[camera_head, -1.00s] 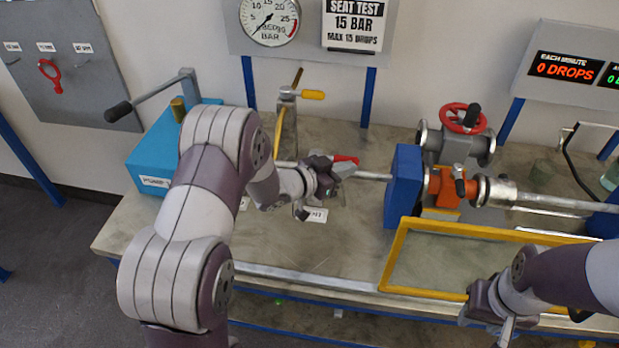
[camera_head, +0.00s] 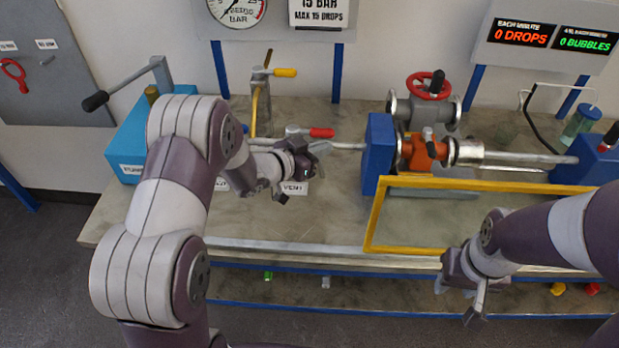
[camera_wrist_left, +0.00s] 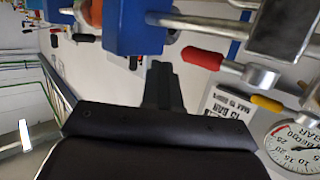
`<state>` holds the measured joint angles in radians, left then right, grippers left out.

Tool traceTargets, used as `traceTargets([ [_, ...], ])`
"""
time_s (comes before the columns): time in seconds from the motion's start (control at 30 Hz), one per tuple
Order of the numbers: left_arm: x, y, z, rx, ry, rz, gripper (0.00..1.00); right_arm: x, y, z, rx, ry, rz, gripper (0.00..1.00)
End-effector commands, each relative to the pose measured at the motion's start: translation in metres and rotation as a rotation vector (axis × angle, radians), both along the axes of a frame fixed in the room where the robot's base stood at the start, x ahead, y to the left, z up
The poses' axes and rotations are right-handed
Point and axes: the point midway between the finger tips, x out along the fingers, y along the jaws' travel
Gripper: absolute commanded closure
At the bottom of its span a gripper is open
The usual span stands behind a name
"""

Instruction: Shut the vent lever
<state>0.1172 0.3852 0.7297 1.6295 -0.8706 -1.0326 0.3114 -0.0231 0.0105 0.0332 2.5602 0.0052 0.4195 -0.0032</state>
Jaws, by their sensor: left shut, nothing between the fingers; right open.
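The vent lever has a red handle (camera_head: 321,132) that points right along the horizontal pipe in the head view. The handle and its metal hub also show in the left wrist view (camera_wrist_left: 202,58). A "VENT" label (camera_head: 294,188) lies on the bench below it. My left gripper (camera_head: 321,149) is shut and empty, just on the near side of the handle with a small visible gap. Its dark fingers (camera_wrist_left: 163,88) show left of the handle in the left wrist view. My right gripper (camera_head: 478,303) is open, low at the right by the bench's front edge.
A yellow-handled lever (camera_head: 285,72) stands behind the red one. A blue pump (camera_head: 125,148) with a long handle is at left.

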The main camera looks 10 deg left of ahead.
Motion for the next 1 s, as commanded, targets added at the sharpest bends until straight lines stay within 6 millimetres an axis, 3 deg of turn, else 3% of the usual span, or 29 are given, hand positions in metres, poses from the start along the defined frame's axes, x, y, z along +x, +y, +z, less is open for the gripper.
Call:
traceTargets([
  [0.43, -0.081, -0.011, 0.02, 0.0, 0.0, 0.001, 1.0, 0.0, 0.0, -0.017, 0.0, 0.0, 0.0, 0.57],
  [0.73, -0.096, -0.011, 0.021, 0.021, 0.01, 0.003, 1.0, 0.0, 0.0, -0.017, 0.0, 0.0, 0.0, 0.57],
  [0.87, -0.106, 0.022, -0.025, 0.185, 0.21, 0.132, 1.0, 0.0, 0.0, -0.017, 0.0, 0.0, 0.0, 0.57],
  [0.97, -0.14, 0.071, -0.055, 0.354, 0.505, 0.326, 1.0, 0.0, 0.0, -0.017, 0.0, 0.0, 0.0, 0.57],
  [1.0, -0.162, 0.084, -0.059, 0.402, 0.635, 0.39, 1.0, 0.0, 0.0, -0.017, 0.0, 0.0, 0.0, 0.57],
])
